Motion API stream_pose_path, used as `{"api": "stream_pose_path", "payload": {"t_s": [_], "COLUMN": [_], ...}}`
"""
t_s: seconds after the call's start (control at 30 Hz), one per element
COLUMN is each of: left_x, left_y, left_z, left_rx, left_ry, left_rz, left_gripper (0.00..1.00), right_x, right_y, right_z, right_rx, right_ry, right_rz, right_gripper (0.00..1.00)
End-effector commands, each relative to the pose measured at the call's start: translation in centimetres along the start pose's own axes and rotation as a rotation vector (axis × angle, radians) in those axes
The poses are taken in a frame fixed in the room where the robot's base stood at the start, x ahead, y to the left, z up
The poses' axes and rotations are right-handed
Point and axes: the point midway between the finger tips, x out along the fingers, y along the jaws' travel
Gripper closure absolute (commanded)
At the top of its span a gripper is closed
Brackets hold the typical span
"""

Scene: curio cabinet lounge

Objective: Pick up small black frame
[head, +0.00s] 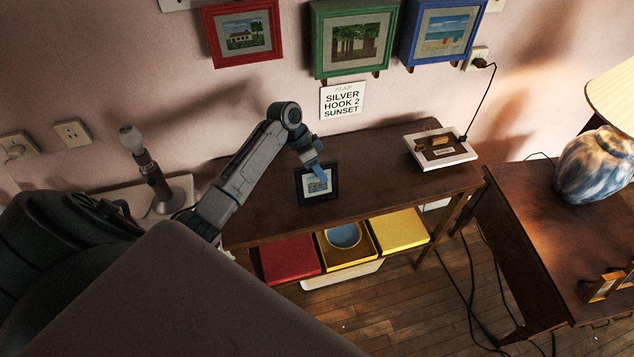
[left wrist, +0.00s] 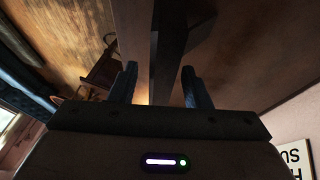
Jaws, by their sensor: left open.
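The small black frame (head: 320,199), with a small landscape picture in it, is on the dark wooden console table near its front edge. My left gripper (head: 319,173) is over the frame's upper part in the head view and hides some of it. I cannot tell whether it touches the frame. In the left wrist view the two fingers of my left gripper (left wrist: 156,86) are apart. A dark bar runs between and beyond them, and I cannot tell whether it is the frame. My right gripper is not in view.
The console table (head: 261,207) holds a white-framed plaque (head: 441,148) at right. Red, green and blue frames (head: 430,30) hang above a sign (head: 342,101). Red and yellow boxes (head: 400,233) sit below. A lamp (head: 597,165) stands on the right table; a cord hangs near the plaque.

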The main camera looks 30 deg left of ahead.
Motion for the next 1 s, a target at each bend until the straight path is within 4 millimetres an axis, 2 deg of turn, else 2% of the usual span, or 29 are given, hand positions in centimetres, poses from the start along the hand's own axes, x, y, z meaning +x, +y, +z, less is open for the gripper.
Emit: {"api": "stream_pose_path", "payload": {"t_s": [0.6,0.83,1.0], "left_x": [0.41,0.4,0.39], "left_y": [-0.11,-0.11,-0.11], "left_z": [0.17,0.17,0.16], "left_rx": [0.0,0.0,0.0], "left_ry": [0.0,0.0,0.0], "left_rz": [0.0,0.0,0.0], "left_gripper": [0.56,1.0,1.0], "right_x": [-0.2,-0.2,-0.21], "right_y": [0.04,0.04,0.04], "right_z": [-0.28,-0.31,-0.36], "right_rx": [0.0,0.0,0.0], "right_ry": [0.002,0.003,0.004], "right_rz": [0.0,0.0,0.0], "right_gripper": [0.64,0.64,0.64]}}
